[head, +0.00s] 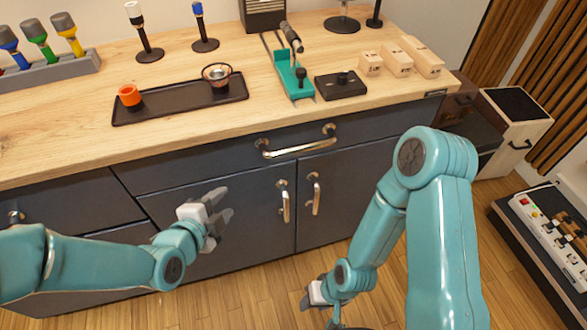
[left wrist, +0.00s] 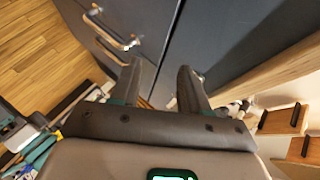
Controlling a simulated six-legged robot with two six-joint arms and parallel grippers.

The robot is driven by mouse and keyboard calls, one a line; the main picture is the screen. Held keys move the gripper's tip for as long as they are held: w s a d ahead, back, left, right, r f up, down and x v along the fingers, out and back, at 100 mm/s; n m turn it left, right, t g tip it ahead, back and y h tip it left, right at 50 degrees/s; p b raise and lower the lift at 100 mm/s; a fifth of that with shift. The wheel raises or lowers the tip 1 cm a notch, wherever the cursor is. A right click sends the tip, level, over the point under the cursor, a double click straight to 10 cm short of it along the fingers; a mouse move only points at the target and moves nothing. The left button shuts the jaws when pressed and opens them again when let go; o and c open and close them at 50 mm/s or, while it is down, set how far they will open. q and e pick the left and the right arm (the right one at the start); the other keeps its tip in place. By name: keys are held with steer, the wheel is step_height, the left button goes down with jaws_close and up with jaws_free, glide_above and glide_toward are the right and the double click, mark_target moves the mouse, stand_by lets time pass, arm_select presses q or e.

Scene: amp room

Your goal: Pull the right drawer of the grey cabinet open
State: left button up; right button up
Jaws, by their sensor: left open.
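The grey cabinet (head: 240,210) stands under a wooden worktop. Its right drawer (head: 210,163) is a wide front just below the worktop and looks shut, flush with the cabinet. A curved metal drawer handle (head: 297,145) sits on it. My left gripper (head: 222,205) is open and empty in front of the left door, lower and left of that handle, apart from it. Its two spread fingers (left wrist: 163,85) also show in the left wrist view, with nothing between them. My right gripper (head: 310,297) is low near the floor, partly hidden; its jaws are unclear.
Two upright door handles (head: 284,200) (head: 314,193) sit below the drawer. A black tray (head: 180,98) with small cups, a teal tool (head: 290,75) and wooden blocks (head: 398,58) lie on the worktop. A power strip (head: 550,225) is at the right. Wooden floor (head: 240,295) is clear in front.

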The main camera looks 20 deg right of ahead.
mark_target(297, 152)
arm_select(q)
steer(key=s+d+r+m+t+h+b, duration=0.2)
steer(key=s+d+r+m+h+b, duration=0.15)
steer(key=d+r+b, duration=0.4)
steer(key=shift+m+h, duration=0.35)
steer(key=shift+h, duration=0.1)
steer(key=x, duration=0.5)
steer(key=f+x, duration=0.1)
steer(key=x, duration=0.5)
steer(key=s+f+x, duration=0.1)
steer(key=x, duration=0.5)
steer(key=shift+w+d, duration=0.25)
steer(key=shift+d, duration=0.2)
arm_select(e)
step_height(297, 152, down, 11)
steer(key=shift+w, duration=0.15)
arm_select(q)
steer(key=shift+c, duration=0.3)
arm_select(e)
steer(key=shift+a, duration=0.1)
arm_select(q)
jaws_close()
arm_select(e)
steer(key=shift+f, duration=0.1)
